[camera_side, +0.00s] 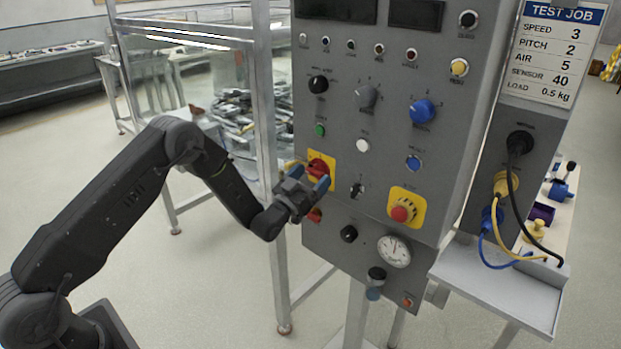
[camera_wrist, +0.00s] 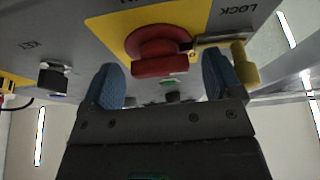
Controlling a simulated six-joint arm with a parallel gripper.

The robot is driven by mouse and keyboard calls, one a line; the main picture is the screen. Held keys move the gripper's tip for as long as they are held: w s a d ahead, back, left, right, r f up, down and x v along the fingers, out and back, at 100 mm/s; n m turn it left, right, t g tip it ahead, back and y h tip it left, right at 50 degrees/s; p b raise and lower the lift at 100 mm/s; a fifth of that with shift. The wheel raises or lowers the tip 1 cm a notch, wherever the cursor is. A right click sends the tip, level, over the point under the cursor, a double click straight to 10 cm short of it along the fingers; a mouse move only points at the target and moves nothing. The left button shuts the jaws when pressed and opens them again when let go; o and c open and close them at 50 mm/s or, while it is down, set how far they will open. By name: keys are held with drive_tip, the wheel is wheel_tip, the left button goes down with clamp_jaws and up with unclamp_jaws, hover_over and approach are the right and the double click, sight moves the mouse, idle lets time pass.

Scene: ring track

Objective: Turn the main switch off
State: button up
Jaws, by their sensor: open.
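The main switch looks to be the red rotary knob (camera_side: 318,166) on a yellow plate (camera_side: 331,178) at the panel's lower left in the side view. In the wrist view the red knob (camera_wrist: 160,52) is large, at top centre on its yellow plate (camera_wrist: 118,36). I cannot read its setting. A brass-coloured piece (camera_wrist: 244,64) on a metal bar sits beside it, near the word LOCK. My gripper (camera_side: 309,179) is open and empty in front of the plate. In the wrist view its blue fingertips (camera_wrist: 161,84) are spread to either side below the knob, apparently not touching it.
The grey panel (camera_side: 385,150) also carries a red emergency button (camera_side: 402,211) on yellow, a blue knob (camera_side: 423,111), a gauge (camera_side: 394,251) and a black knob (camera_side: 349,233). A metal frame post (camera_side: 266,110) stands left of the panel, close to my arm.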

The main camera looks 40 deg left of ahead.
drive_tip(key=v, duration=1.4)
drive_tip(key=shift+w, duration=0.15)
drive_tip(key=w+d+r+g, duration=0.1)
drive_tip(key=w+r+g, duration=0.3)
drive_tip(key=r, duration=0.5)
drive_tip(key=s+d+r+g, duration=0.2)
drive_tip(key=s+r+g, duration=0.25)
drive_tip(key=r, duration=0.25)
drive_tip(key=s+d+r+g, duration=0.2)
drive_tip(key=s+g, duration=0.2)
drive_tip(key=s, duration=0.9)
drive_tip(key=s+d+r+g, duration=0.2)
drive_tip(key=s+g, duration=0.2)
drive_tip(key=s, duration=1)
drive_tip(key=shift+r, duration=0.3)
